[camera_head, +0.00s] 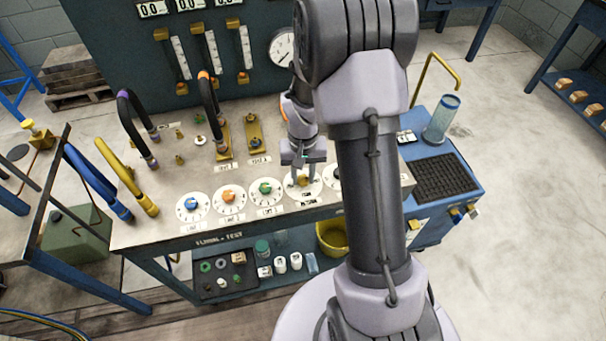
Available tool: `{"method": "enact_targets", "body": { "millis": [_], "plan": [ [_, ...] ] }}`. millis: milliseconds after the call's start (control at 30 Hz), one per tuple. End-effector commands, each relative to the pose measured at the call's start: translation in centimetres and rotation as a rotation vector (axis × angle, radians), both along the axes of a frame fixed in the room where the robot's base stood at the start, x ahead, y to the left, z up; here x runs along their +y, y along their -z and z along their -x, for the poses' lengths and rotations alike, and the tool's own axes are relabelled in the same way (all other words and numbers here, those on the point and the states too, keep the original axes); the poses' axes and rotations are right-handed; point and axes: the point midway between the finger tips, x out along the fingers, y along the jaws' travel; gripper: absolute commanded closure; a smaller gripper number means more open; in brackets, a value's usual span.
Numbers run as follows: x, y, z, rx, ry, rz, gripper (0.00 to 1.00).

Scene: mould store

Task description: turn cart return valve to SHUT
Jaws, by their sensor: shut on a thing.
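The knob's pointing direction and the SHUT mark cannot be made out.
Dials with blue (192,204), orange (229,196) and green (265,189) knobs stand to the left. Black hoses (211,110) rise behind them. A blue cart with a black mat (446,177) and a clear cylinder (441,120) adjoins the bench's right.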

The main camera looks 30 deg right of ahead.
Motion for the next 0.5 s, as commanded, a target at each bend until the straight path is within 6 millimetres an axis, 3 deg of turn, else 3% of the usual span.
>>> {"method": "enact_targets", "body": {
  "millis": [133, 167, 233, 500],
  "plan": [
    [-0.01, -0.02, -0.02, -0.001, -0.001, 0.0, 1.0],
    [-0.01, -0.02, -0.02, -0.001, -0.001, 0.0, 0.65],
    [-0.01, -0.02, -0.02, -0.001, 0.0, 0.0, 0.51],
    [0.0, -0.01, -0.01, 0.0, 0.001, 0.0, 0.49]
  ]
}}
